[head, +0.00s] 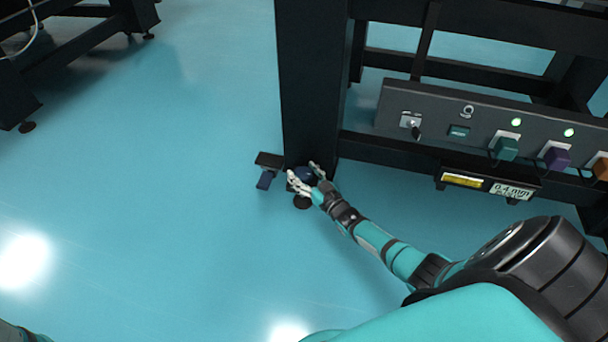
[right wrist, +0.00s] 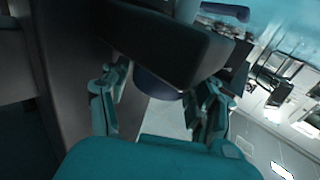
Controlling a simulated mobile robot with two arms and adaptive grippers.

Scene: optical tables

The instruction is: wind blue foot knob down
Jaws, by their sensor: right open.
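The dark blue foot knob (head: 305,174) sits at the bottom of the black table leg (head: 311,80), above a round black foot pad (head: 302,202). My right gripper (head: 304,177) is at the knob, with one finger on each side of it. In the right wrist view, the knob (right wrist: 158,88) shows below a dark block, between the two spread fingers (right wrist: 156,102). Gaps appear between fingers and knob there, so I cannot make out contact. The knob is partly hidden by the block and fingers. My left gripper is out of view.
A black bracket (head: 269,159) with a blue lever (head: 265,180) juts left of the leg. A control panel (head: 480,125) with coloured plugs and a small display (head: 512,191) is at right. Another table stands far left. The floor (head: 150,210) between is clear.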

